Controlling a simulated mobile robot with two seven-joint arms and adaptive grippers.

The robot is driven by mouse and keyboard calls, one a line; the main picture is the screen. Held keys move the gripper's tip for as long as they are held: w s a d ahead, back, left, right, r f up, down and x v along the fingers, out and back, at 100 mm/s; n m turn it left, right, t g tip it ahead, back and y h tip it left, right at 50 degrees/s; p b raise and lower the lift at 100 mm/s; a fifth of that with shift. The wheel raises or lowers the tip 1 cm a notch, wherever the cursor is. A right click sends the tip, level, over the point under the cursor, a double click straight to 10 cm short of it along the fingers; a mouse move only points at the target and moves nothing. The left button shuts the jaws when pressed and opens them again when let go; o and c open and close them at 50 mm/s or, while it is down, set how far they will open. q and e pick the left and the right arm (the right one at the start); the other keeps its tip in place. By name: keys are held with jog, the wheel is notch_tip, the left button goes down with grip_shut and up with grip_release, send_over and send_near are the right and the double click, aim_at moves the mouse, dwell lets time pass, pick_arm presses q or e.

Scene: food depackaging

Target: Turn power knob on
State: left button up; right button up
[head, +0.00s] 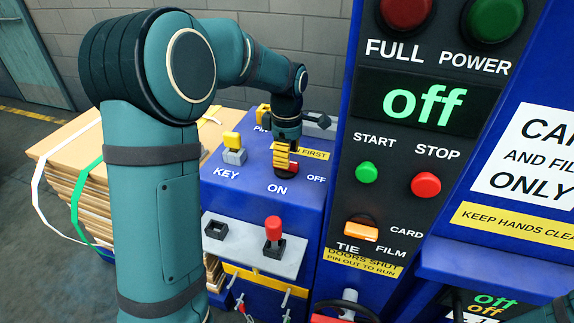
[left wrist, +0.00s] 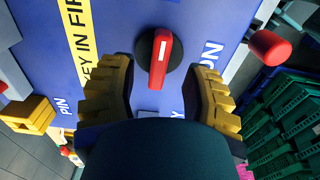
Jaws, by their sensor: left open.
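The power knob (head: 292,167) is a red handle on a dark round base, on the blue sloped panel between the ON and OFF labels. In the left wrist view the red knob (left wrist: 161,55) has a white mark and stands between my fingers. My left gripper (head: 285,152) is open over the knob, with its yellow ribbed fingers pointing down. In the left wrist view the fingers (left wrist: 160,68) lie on either side of the knob with gaps, apart from it. In the head view the gripper hides part of the knob. The display (head: 424,103) reads "off". My right gripper is out of view.
A yellow key block (head: 233,146) stands left of the knob, and a yellow pin block (head: 263,111) behind it. A red-topped lever (head: 273,230) is on the grey plate in front. Start (head: 366,172) and stop (head: 426,185) buttons sit on the black panel at right.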

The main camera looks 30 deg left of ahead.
pick_arm(q)
jog(key=shift+f, duration=1.5)
grip_shut()
